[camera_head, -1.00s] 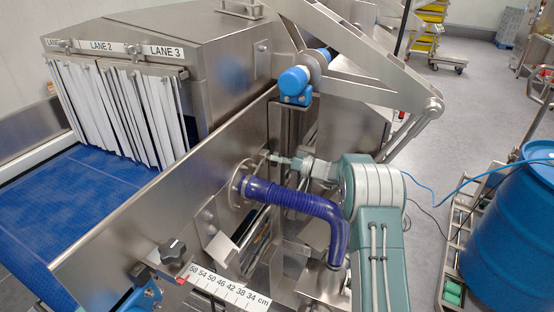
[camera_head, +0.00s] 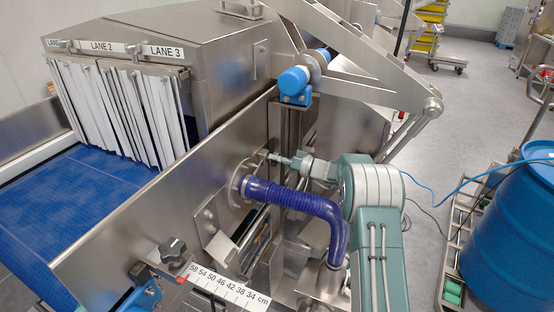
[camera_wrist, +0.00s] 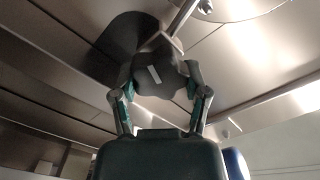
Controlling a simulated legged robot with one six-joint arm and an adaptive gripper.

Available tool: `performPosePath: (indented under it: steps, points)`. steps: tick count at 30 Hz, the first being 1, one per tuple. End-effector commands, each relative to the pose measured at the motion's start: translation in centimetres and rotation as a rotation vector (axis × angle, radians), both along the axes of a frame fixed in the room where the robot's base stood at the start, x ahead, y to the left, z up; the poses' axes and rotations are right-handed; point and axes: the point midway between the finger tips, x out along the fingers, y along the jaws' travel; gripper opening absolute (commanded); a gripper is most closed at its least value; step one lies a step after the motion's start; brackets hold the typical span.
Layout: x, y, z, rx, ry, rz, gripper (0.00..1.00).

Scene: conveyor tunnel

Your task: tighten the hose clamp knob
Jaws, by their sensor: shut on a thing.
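A dark lobed knob (camera_wrist: 158,75) with a white mark sits between the fingers of my gripper (camera_wrist: 161,88) in the wrist view. The fingers are shut on it from both sides. A metal rod (camera_wrist: 183,18) runs from behind the knob to the upper right. In the head view my gripper (camera_head: 276,158) reaches left to the steel side panel, just above the hose flange (camera_head: 240,184). The knob is too small to make out there. The purple ribbed hose (camera_head: 300,203) runs from the flange and bends down to a metal pipe below my arm.
Another black knob (camera_head: 172,250) stands beside a white centimetre scale (camera_head: 228,284) at the front. A blue-capped roller (camera_head: 294,80) and a slanted steel frame (camera_head: 380,82) lie above my arm. A blue drum (camera_head: 515,235) stands at right. Grey floor (camera_head: 460,120) is open behind.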

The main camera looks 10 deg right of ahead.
Motion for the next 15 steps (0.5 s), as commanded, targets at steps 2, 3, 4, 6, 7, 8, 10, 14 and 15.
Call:
performPosePath:
  steps: [2,3,4,6,7,8,10,14,15]
  points:
    - [0.13,-0.05,-0.21,0.025,0.040,-0.005,0.12]
    - [0.13,-0.06,-0.24,0.042,0.063,-0.005,0.12]
    - [0.15,-0.07,-0.25,0.055,0.081,-0.005,0.12]
    - [0.16,-0.08,-0.27,0.088,0.128,-0.006,0.12]
    - [0.17,-0.09,-0.29,0.104,0.150,-0.006,0.12]
    - [0.18,-0.09,-0.31,0.120,0.171,-0.006,0.12]
    - [0.19,-0.10,-0.35,0.158,0.225,-0.006,0.12]
    - [0.23,-0.13,-0.41,0.232,0.326,-0.007,0.12]
    - [0.23,-0.13,-0.43,0.254,0.357,-0.007,0.12]
